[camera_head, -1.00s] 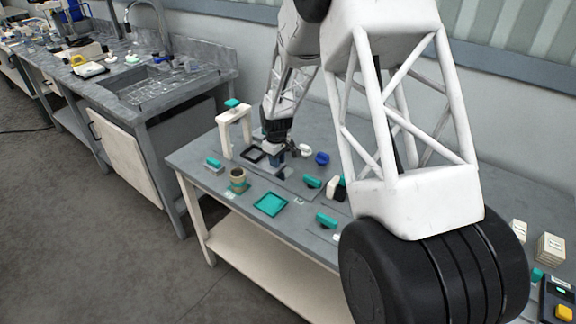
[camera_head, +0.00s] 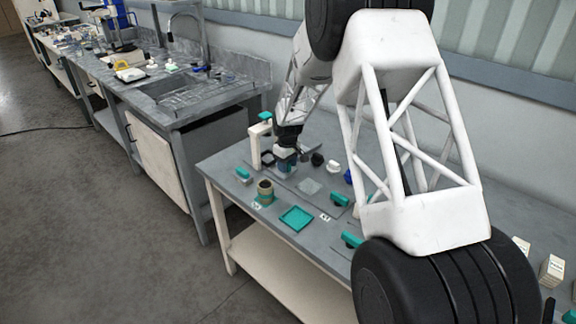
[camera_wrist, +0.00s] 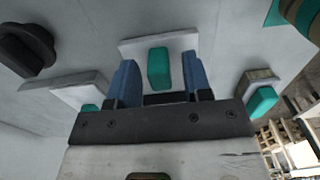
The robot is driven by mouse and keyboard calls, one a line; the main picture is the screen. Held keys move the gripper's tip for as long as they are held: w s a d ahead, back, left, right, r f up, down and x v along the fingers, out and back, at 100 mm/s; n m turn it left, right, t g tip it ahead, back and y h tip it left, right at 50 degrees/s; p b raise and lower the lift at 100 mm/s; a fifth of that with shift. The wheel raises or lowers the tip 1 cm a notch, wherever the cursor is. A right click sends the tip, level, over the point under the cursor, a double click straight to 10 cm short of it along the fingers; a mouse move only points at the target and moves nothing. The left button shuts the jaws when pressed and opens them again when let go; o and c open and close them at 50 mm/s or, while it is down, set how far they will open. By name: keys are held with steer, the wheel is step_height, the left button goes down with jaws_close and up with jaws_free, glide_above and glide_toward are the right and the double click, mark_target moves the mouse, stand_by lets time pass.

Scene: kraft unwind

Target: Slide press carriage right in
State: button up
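The press (camera_head: 256,146), a white arch with a teal top, stands at the left end of the bench in the head view. My gripper (camera_head: 286,164) is low over the bench, just right of the arch, by a dark square frame (camera_head: 268,157). In the wrist view my two blue fingers (camera_wrist: 161,82) are spread apart. A teal block (camera_wrist: 158,68) on a pale plate (camera_wrist: 128,45) shows in the gap between them. I cannot tell whether the fingers touch it, or which part is the carriage.
A tan and teal cup (camera_head: 265,191) and a teal tray (camera_head: 296,218) stand near the front edge. A small teal-topped block (camera_head: 243,175) is at the left. A pale square (camera_head: 310,187), a dark knob (camera_head: 317,159) and a teal handle (camera_head: 339,199) lie to the right.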

stand_by(0.3)
steer(key=shift+r, duration=3.9)
steer(key=shift+s+d+r, duration=0.25)
steer(key=shift+s+r, duration=0.1)
steer(key=shift+r, duration=0.05)
steer(key=s+d+r+m, duration=0.1)
steer(key=s+d+r, duration=0.2)
steer(key=s+r, duration=0.4)
steer(key=s+d+r+m+t, duration=0.1)
steer(key=s+d+r+m, duration=0.15)
steer(key=s+r, duration=0.45)
steer(key=s+d+r+m, duration=0.1)
steer(key=s+d+r, duration=0.35)
steer(key=s, duration=0.65)
steer(key=s+d+m, duration=0.2)
steer(key=s, duration=1.3)
steer(key=s+d+r+m+t, duration=0.1)
steer(key=s+d+m, duration=0.1)
steer(key=s, duration=1.3)
steer(key=shift+d+m+t, duration=0.3)
steer(key=shift+d+m, duration=0.05)
steer(key=shift+d, duration=0.2)
